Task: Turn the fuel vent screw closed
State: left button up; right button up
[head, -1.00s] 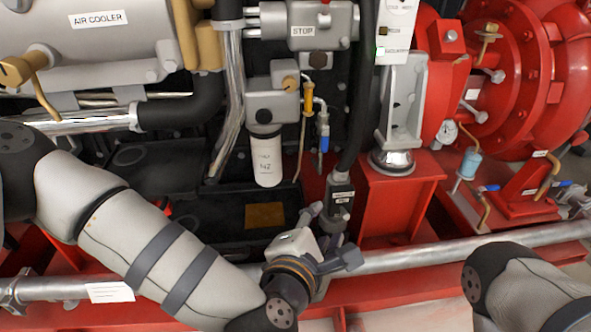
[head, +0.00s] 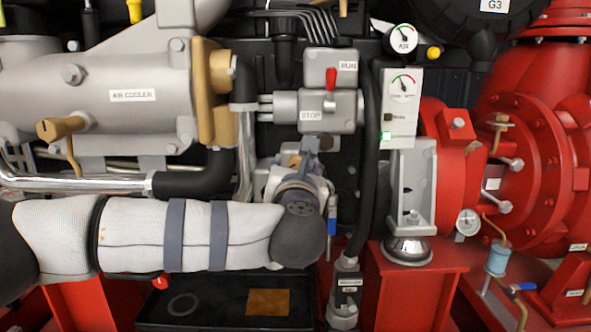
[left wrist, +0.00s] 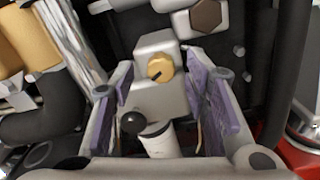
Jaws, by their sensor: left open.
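The fuel vent screw is a round brass knob (left wrist: 160,67) with a dark mark, on top of the grey fuel filter head (left wrist: 158,100). In the head view a bit of brass (head: 293,161) shows just behind my left gripper (head: 307,152), which hides most of the filter. In the left wrist view my left gripper (left wrist: 157,76) is open, with its purple-padded fingers on either side of the filter head. The knob lies between the fingers, apart from both. A black ball (left wrist: 133,123) and the white filter body (left wrist: 158,142) show below it. My right gripper is out of view.
The grey STOP/RUN housing with a red lever (head: 331,78) is just above my gripper. A black hose (head: 370,160) runs down on the right. A silver pipe (head: 243,130) and the air cooler (head: 130,95) are on the left.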

pick_arm(q)
jog(key=shift+w, duration=0.45)
grip_shut()
